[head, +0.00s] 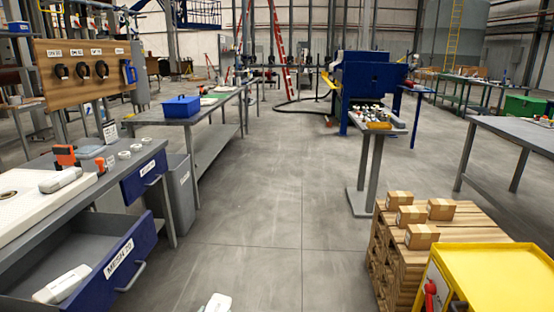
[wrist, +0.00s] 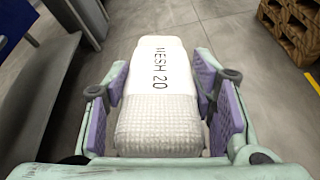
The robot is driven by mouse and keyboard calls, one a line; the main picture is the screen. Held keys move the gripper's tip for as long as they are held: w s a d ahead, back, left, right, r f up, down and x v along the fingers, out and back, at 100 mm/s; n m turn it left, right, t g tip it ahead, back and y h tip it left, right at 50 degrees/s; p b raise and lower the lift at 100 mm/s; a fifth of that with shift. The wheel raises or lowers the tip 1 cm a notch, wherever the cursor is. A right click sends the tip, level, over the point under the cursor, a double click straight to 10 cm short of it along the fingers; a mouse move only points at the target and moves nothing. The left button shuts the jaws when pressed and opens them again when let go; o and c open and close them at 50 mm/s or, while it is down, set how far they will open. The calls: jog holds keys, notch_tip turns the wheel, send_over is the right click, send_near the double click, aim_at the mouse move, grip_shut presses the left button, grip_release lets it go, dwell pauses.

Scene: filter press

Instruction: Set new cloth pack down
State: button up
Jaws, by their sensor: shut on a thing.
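In the wrist view my gripper (wrist: 158,112) is shut on a white cloth pack (wrist: 158,85) marked MESH 20. The pack lies between the two purple pads, with its woven end towards me. It is held up over bare floor. In the head view a white piece of the held pack (head: 217,303) shows at the bottom edge; the gripper is out of that view. Another white pack (head: 62,284) lies in the open blue-fronted drawer (head: 122,262), whose label begins with MESH. A further white pack (head: 60,180) lies on the white board (head: 35,205) on the left bench.
The left bench (head: 130,158) also carries orange-topped items and small round pieces. A grey bin (head: 180,190) stands beside it. At right are a pallet stack with cartons (head: 400,199) and a yellow cart (head: 495,270). The middle aisle floor (head: 265,200) is clear.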

jog(key=s+d+f+m+h+b, duration=0.1)
jog(key=d+f, duration=0.3)
jog(key=d, duration=0.5)
jog(key=s+d+f+m+h+b, duration=0.1)
jog(key=d+f+m+h, duration=0.1)
jog(key=d+f, duration=0.3)
jog(key=d, duration=0.3)
jog(key=shift+s+d+f+g+b, duration=0.3)
jog(key=shift+s+d, duration=0.1)
jog(key=shift+d, duration=0.1)
